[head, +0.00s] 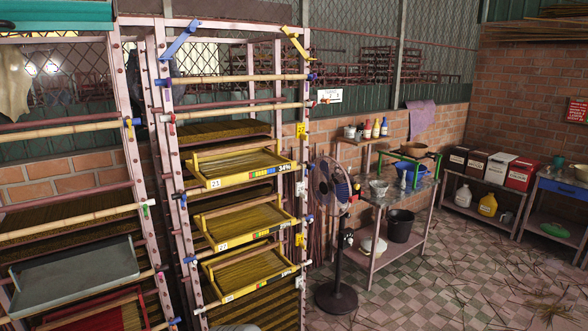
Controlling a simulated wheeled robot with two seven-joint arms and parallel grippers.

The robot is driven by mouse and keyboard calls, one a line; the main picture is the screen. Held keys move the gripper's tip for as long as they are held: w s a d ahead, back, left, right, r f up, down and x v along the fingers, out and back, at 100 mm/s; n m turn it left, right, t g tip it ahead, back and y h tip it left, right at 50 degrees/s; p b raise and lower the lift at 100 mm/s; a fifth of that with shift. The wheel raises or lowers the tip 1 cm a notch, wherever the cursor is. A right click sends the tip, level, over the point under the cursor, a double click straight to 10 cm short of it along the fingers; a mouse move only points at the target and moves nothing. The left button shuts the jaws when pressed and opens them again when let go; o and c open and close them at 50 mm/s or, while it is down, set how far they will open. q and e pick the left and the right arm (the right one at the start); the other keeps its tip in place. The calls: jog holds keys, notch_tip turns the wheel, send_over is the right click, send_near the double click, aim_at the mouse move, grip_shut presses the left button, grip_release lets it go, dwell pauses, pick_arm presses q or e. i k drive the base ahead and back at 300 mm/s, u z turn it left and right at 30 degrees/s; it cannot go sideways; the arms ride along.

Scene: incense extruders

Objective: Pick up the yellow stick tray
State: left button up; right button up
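Three yellow-framed trays of thin sticks sit one above another in the pink metal rack at centre left, in the head view. The top yellow stick tray (232,179) has a white number label and a coloured strip on its front. The middle yellow stick tray (243,238) and the bottom yellow stick tray (250,287) look alike, with similar labels and strips. All three jut out from the rack front. Neither of my grippers is in view.
The pink rack (171,150) has bamboo bars and coloured clamps across its front. A grey tray (75,275) sits in the left rack. A standing fan (337,296) is right of the racks, beside a metal table (398,212). Tiled floor at right is open, with scattered sticks.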

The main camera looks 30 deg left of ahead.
aim_at(222, 167)
jog(key=z, duration=0.25)
jog(key=i, duration=0.8)
jog(key=u, duration=0.85)
jog(key=i, duration=0.85)
jog(key=u, duration=0.85)
